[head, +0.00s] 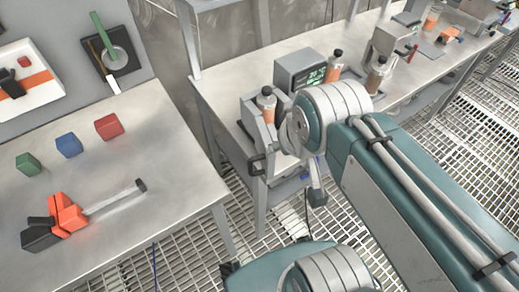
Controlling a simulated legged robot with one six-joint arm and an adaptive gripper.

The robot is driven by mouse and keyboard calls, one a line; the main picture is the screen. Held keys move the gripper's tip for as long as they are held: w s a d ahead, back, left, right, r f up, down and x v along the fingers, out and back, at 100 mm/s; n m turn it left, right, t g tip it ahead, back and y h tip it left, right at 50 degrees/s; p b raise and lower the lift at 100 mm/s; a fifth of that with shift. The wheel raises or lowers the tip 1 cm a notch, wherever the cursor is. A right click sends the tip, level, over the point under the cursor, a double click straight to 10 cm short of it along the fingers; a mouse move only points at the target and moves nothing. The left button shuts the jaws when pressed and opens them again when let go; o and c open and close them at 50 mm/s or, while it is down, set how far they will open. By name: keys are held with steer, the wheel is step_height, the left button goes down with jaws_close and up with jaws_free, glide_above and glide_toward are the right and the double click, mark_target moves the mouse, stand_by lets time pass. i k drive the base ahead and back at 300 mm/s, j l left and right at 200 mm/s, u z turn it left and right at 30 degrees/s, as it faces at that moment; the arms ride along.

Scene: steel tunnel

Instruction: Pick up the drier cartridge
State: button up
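Several cartridge-like cylinders with orange-brown bodies and dark caps stand on the long steel bench. One (266,99) is in a grey holder at the bench's near end. Another (334,68) stands beside the display box, and a third (376,77) is just right of it. A farther one (432,18) is near the back. I cannot tell which one is the drier cartridge. My teal and grey arm crosses the right and middle of the head view and covers part of the bench. I cannot make out my gripper's fingers.
A grey box with a lit green display (300,69) stands behind the near holder. The left table (165,140) bears green (28,164), blue (68,145) and red (108,126) blocks and an orange-black tool (66,214). Grated floor (190,238) shows between the tables.

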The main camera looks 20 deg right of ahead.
mark_target(266, 102)
steer(key=i+l+u, duration=0.2)
steer(key=l+u, duration=0.15)
steer(key=l, duration=0.15)
steer(key=i+l+u, duration=0.1)
steer(key=l+u, duration=0.65)
steer(key=l, duration=0.35)
